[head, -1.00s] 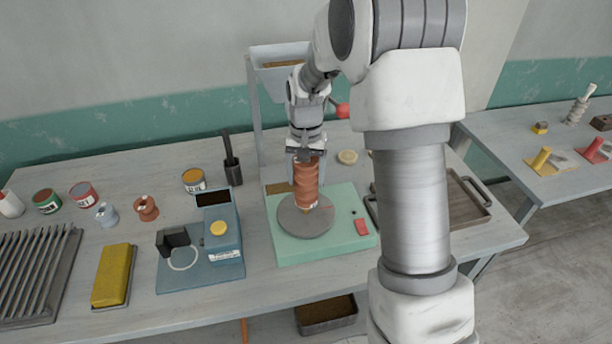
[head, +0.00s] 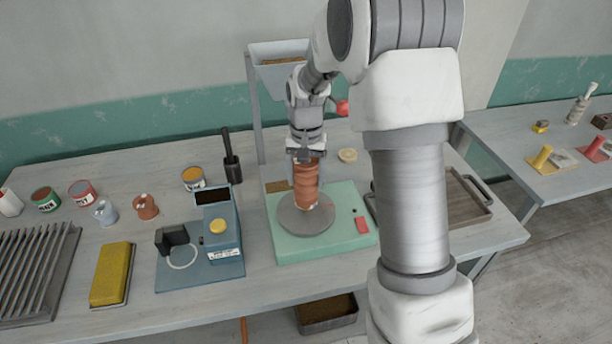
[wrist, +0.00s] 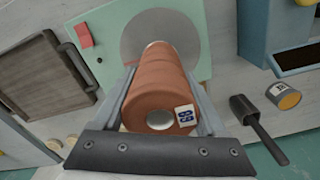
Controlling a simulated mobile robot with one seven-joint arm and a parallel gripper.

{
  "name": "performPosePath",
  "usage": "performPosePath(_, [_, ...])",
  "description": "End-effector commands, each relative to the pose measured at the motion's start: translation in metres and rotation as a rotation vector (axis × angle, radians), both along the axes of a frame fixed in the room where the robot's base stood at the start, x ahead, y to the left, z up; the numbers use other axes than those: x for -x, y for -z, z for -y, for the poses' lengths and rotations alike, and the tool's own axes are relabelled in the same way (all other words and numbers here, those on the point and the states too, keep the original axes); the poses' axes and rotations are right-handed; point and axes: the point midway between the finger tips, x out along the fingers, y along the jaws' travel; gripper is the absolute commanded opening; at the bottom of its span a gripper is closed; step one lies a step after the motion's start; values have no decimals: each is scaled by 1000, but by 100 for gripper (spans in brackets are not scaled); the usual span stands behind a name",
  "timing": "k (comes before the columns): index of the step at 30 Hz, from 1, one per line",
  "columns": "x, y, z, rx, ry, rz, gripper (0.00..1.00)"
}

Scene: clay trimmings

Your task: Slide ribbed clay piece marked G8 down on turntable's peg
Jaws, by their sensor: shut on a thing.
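The ribbed clay piece (head: 306,185) is a reddish-brown upright cylinder over the grey disc of the turntable (head: 290,226), which sits on a pale green base (head: 290,252). My gripper (head: 305,160) is shut on the piece from above. In the wrist view the piece (wrist: 162,85) lies between my two fingers, with a round hole in its near end and a white tag with blue marks (wrist: 185,114) that looks like G8. The turntable disc (wrist: 188,28) shows beyond it. The peg is hidden, and I cannot tell whether the piece's lower end touches the disc.
A blue device with a yellow knob (head: 218,226) stands left of the turntable. A wooden tray (head: 465,200) lies to the right.

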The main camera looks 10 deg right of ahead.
Motion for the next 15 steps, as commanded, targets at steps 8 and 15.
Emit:
performPosePath(8, [0,7,0,-1,0,1,0])
performPosePath(15, [0,12,0,-1,0,1,0])
